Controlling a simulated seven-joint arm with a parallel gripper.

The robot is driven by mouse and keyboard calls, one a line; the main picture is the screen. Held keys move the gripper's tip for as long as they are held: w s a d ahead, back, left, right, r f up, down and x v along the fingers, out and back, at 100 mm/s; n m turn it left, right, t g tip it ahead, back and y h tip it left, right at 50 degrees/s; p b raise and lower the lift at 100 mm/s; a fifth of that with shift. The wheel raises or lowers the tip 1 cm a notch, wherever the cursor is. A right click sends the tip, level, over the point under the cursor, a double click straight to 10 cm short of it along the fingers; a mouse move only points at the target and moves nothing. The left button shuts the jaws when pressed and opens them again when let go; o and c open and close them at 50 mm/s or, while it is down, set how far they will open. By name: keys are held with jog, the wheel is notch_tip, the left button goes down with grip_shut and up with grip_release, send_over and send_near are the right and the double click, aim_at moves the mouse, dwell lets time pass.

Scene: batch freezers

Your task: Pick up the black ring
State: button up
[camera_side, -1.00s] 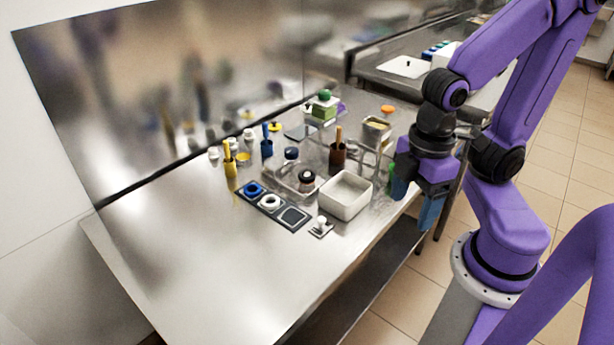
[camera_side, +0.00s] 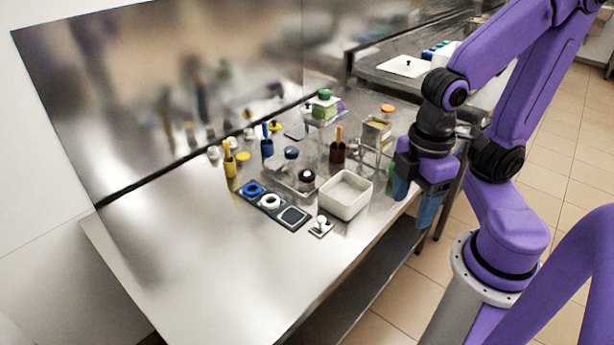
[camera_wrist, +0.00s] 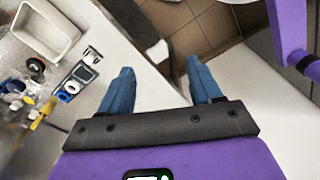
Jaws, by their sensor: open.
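The black ring (camera_side: 307,176) appears to sit around a pale-topped piece at the near end of a clear tray (camera_side: 280,184), left of the white bin. It also shows in the wrist view (camera_wrist: 35,66) near the left edge. A dark holder strip (camera_side: 282,225) lies in front of it with a blue ring (camera_side: 252,188), a white ring (camera_side: 269,202) and a square place with no ring. My gripper (camera_side: 413,200) is open and empty, over the table's right edge, well right of the black ring. Its two blue fingers (camera_wrist: 160,72) are spread apart in the wrist view.
A white bin (camera_side: 346,195) stands between my gripper and the ring. A small plate with a white knob (camera_side: 321,226) lies near the front edge. Yellow (camera_side: 230,164), blue (camera_side: 267,147) and brown (camera_side: 338,155) cups with handles stand behind. The left front table is clear.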

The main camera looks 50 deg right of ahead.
jog(key=w+a+f+n+t+h, duration=0.1)
jog(key=w+f+n+h, duration=0.2)
jog(key=w, duration=0.7)
jog(key=w+a+f+n+t+h, duration=0.15)
jog(key=w+f+h, duration=0.3)
jog(key=w, duration=0.45)
jog(key=n+t+h, duration=0.2)
jog(key=n+h, duration=0.3)
jog(key=h, duration=0.1)
send_near(306, 176)
jog(key=shift+y, duration=0.35)
jog(key=x, duration=0.9)
jog(key=shift+d+r, duration=0.15)
jog(key=shift+r, duration=0.15)
jog(key=c, duration=0.8)
